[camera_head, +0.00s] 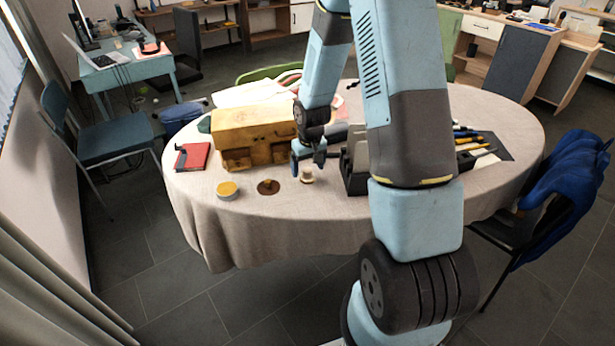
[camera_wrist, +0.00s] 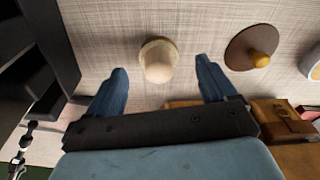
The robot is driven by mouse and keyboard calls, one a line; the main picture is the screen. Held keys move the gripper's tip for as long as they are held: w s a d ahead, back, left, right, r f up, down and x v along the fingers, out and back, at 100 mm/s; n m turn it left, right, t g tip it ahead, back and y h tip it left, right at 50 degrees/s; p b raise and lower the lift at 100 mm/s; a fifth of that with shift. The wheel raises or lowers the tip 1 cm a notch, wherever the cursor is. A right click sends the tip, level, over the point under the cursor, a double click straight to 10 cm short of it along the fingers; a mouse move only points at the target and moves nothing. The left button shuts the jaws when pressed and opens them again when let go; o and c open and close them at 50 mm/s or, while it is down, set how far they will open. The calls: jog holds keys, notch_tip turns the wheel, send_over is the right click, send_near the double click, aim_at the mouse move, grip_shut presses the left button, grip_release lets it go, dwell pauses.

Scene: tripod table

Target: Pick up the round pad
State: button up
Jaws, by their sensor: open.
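Three small round things stand in a row on the pale cloth of the round table (camera_head: 215,225). A short cream piece with a wider round rim (camera_head: 306,176) is nearest my gripper (camera_head: 308,160). It also shows in the wrist view (camera_wrist: 158,58), lying between the spread fingers and apart from both. Left of it in the head view is a flat brown disc with a yellowish knob (camera_head: 268,187), then a pale round piece with a yellow top (camera_head: 227,189). I cannot tell for certain which is the round pad. My gripper (camera_wrist: 162,69) is open, empty and pointed down.
A tan bag-like case (camera_head: 250,128) stands behind the row. A black organiser (camera_head: 356,180) stands close on the right of my gripper. A red notebook (camera_head: 193,156) lies far left. The cloth in front of the row is clear.

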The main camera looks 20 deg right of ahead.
aim_at(308, 169)
jog(key=shift+w+f, duration=0.15)
jog(key=shift+f, duration=0.7)
jog(key=shift+w+f, duration=0.1)
jog(key=shift+f, duration=0.7)
jog(key=c, duration=1.2)
jog(key=shift+c, duration=0.2)
jog(key=shift+r, duration=0.1)
